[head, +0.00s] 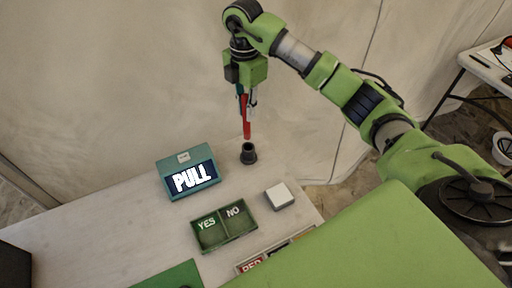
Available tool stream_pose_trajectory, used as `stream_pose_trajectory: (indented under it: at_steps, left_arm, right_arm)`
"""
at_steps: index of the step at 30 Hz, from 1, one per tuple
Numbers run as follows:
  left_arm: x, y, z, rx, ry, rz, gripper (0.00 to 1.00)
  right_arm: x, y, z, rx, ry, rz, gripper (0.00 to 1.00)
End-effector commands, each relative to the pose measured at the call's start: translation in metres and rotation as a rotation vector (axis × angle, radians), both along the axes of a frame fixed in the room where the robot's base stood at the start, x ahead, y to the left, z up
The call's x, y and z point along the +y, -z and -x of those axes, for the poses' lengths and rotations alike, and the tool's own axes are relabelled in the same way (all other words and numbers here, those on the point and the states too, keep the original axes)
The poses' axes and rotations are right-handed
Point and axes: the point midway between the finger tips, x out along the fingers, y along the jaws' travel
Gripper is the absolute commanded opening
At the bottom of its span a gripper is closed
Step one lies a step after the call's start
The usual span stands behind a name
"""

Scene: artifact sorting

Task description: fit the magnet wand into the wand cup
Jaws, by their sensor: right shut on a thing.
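My right gripper (245,97) points down at the far edge of the table and is shut on the magnet wand (246,126). The wand is red and hangs upright below the fingers. The wand cup (248,154) is a small dark cup standing on the table at the back. The wand's lower tip is just above the cup's mouth and appears apart from it; the depth between them is hard to tell. My left gripper is not in view.
A teal box with a PULL display (189,177) stands left of the cup. A green YES/NO tray (224,228) and a white-topped block (279,196) lie nearer. A green mat (172,277) is at the front. A partly hidden RED-labelled tray (251,266) sits beside my green body.

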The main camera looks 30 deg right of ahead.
Motion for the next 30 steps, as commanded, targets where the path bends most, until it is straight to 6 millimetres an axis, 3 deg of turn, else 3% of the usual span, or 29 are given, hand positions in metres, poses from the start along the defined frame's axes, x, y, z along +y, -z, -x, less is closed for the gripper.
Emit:
stream_pose_trajectory:
  at_steps: [4, 8, 24, 30]
  left_arm:
    - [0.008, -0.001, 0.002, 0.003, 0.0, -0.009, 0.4]
    - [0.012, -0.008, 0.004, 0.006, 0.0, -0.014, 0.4]
    - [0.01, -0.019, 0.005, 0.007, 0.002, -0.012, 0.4]
    - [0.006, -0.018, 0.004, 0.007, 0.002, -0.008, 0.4]
  right_arm:
    - [-0.002, 0.01, 0.0, 0.003, 0.001, -0.003, 0.0]
    - [-0.002, 0.034, 0.0, 0.006, 0.001, -0.002, 0.0]
    - [-0.002, 0.097, 0.0, 0.003, 0.002, -0.003, 0.0]
    - [-0.002, 0.099, -0.001, -0.001, 0.001, -0.002, 0.0]
